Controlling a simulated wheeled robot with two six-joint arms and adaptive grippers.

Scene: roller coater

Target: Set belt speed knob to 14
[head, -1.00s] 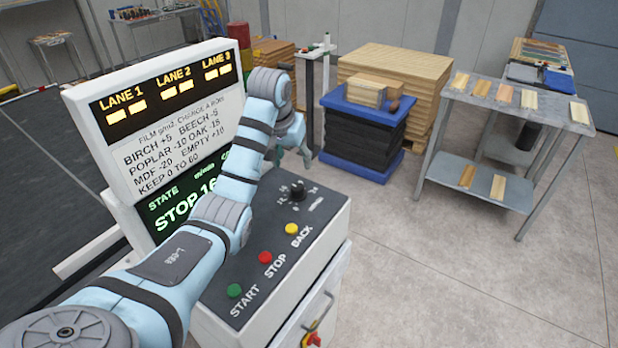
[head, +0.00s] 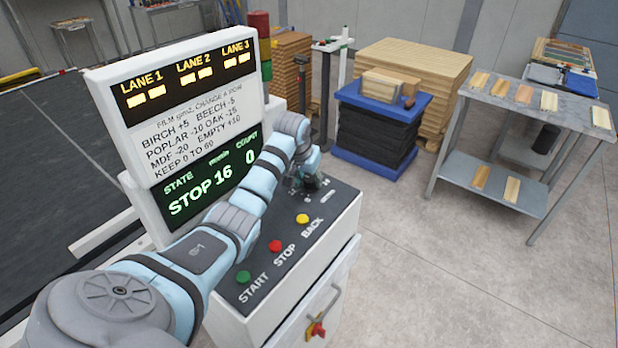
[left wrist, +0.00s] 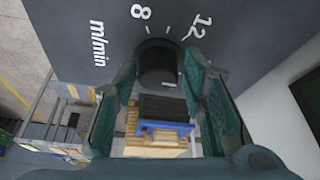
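The dark belt speed knob (left wrist: 157,58) stands on the black panel in the left wrist view, with the marks 8 and 12 and the label m/min near it. My left gripper (left wrist: 160,75) has its two green fingers apart, one on each side of the knob, and a gap seems to show on both sides. In the head view my left gripper (head: 308,184) is at the far end of the panel and largely covers the knob. The green display (head: 205,182) reads STOP 16 and count 0. My right gripper is not in view.
Green START (head: 243,277), red STOP (head: 275,246) and yellow BACK (head: 302,219) buttons sit on the panel near my left arm. The lane sign (head: 185,100) rises beside the arm. A blue-topped stack (head: 380,125) and a metal table (head: 540,107) stand beyond, with open floor between.

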